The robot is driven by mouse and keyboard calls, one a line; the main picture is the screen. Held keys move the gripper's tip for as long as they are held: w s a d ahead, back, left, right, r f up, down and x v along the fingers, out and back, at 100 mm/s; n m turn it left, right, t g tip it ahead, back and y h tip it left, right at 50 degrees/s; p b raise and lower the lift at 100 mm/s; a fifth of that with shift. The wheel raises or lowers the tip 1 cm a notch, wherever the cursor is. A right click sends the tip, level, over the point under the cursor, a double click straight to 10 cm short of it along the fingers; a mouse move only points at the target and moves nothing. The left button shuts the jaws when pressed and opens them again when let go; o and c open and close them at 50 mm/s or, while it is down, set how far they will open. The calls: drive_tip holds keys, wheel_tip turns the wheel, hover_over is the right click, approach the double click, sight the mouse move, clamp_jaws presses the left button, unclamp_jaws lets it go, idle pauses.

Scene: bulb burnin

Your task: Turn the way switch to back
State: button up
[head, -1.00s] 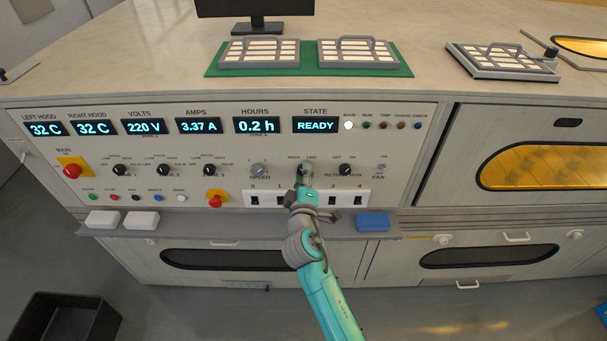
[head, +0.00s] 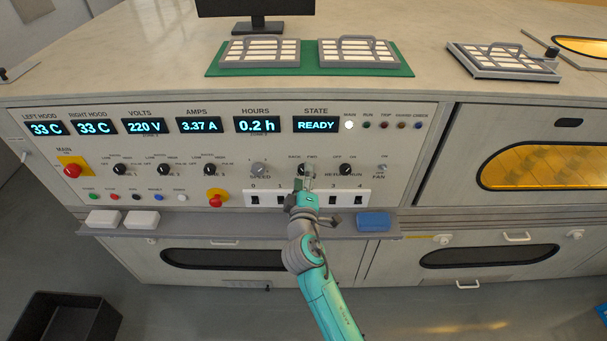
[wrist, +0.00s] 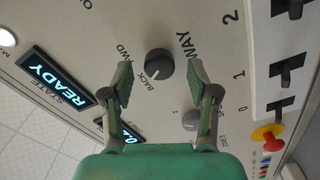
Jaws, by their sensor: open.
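The way switch (wrist: 159,63) is a round dark knob in the wrist view, between the BACK and FWD lettering and the word WAY. Its pale pointer mark faces the BACK lettering. My gripper (wrist: 160,72) is open, with one finger on each side of the knob and a visible gap to both. In the head view my gripper (head: 303,180) is in front of the panel under the BACK and FWD labels and mostly hides the knob. I cannot tell how far the fingertips stand from the panel face.
The speed knob (head: 258,170) is just left and the return/run knob (head: 345,170) just right. Numbered rocker switches (head: 334,198) sit below. A shelf (head: 230,229) juts out under the panel, carrying a blue block (head: 373,221). The state display (head: 316,125) reads READY.

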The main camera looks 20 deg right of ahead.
drive_tip(key=v, duration=1)
drive_tip(key=shift+s, duration=0.35)
drive_tip(key=shift+a, duration=0.1)
drive_tip(key=s+d+f+m+g+y, duration=0.1)
drive_tip(key=s+f+y, duration=0.2)
drive_tip(key=s+f, duration=0.5)
drive_tip(key=s+d+f+g+y, duration=0.1)
drive_tip(key=s+f+y, duration=0.15)
drive_tip(key=s, duration=0.95)
drive_tip(key=s+r+m, duration=0.3)
drive_tip(key=s+m, duration=0.1)
drive_tip(key=s, duration=0.7)
drive_tip(key=s+d+r+m, duration=0.1)
drive_tip(key=s+r+m, duration=0.3)
drive_tip(key=s, duration=0.7)
drive_tip(key=shift+d, duration=0.35)
drive_tip(key=shift+s+r, duration=0.1)
drive_tip(key=shift+r, duration=0.05)
